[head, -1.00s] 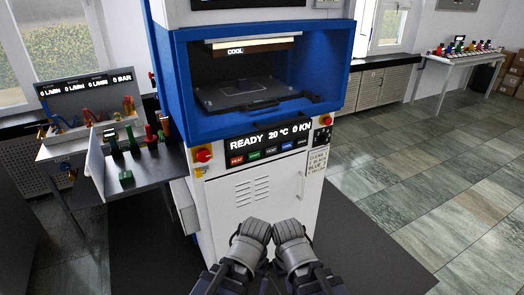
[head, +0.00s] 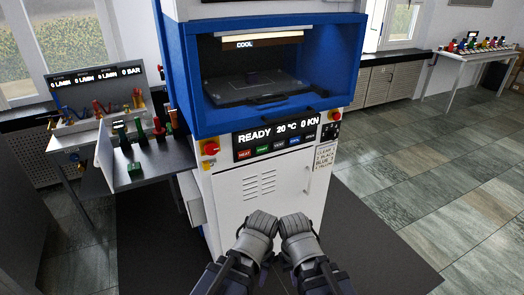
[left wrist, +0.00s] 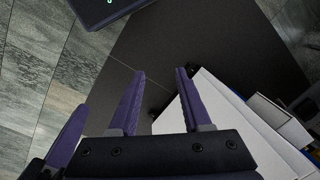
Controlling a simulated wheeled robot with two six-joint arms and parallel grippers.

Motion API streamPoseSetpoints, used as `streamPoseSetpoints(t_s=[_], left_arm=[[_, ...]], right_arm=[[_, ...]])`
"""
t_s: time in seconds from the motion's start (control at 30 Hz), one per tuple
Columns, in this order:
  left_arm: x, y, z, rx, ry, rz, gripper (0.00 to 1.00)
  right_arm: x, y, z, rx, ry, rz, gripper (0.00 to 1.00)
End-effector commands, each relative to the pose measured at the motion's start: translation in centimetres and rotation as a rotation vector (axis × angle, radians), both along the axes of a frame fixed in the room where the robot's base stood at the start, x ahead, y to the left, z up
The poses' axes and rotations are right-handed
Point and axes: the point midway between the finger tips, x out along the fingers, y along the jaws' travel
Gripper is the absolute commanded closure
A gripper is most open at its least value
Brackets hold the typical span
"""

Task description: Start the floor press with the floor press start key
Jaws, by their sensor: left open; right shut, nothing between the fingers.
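The floor press (head: 250,178) is a tall white and blue cabinet with an open blue chamber. Its display reads READY, 20 °C, 0 KN. Under the display is a row of small coloured keys. The green key (head: 262,149), second from the left, looks like the start key, but its label is too small to read surely. My left gripper (head: 262,216) and right gripper (head: 293,218) are side by side in front of the lower white door, below the keys and apart from them. The left wrist view shows the left fingers (left wrist: 160,72) open and empty. The right one is shut and empty.
Red knobs (head: 209,148) flank the panel. A paper note (head: 324,157) hangs at its right, above a door handle (head: 307,178). A side table (head: 150,172) with coloured items stands left. A dark mat (head: 375,240) lies underneath; the floor at right is clear.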

Motion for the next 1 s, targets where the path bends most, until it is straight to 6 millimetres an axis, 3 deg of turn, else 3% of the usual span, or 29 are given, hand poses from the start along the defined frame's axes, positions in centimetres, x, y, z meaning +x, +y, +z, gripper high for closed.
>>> streamPoseSetpoints(t_s=[0.07, 0.4, 1.0], left_arm=[[0.00, 0.00, 0.00, 0.000, 0.000, 0.000, 0.62], [0.00, 0.00, 0.00, 0.000, 0.000, 0.000, 1.00], [0.00, 0.00, 0.00, 0.000, 0.000, 0.000, 1.00]], right_arm=[[0.00, 0.00, 0.00, 0.000, 0.000, 0.000, 1.00], [0.00, 0.00, 0.00, 0.000, 0.000, 0.000, 1.00], [0.00, 0.00, 0.00, 0.000, 0.000, 0.000, 1.00]])
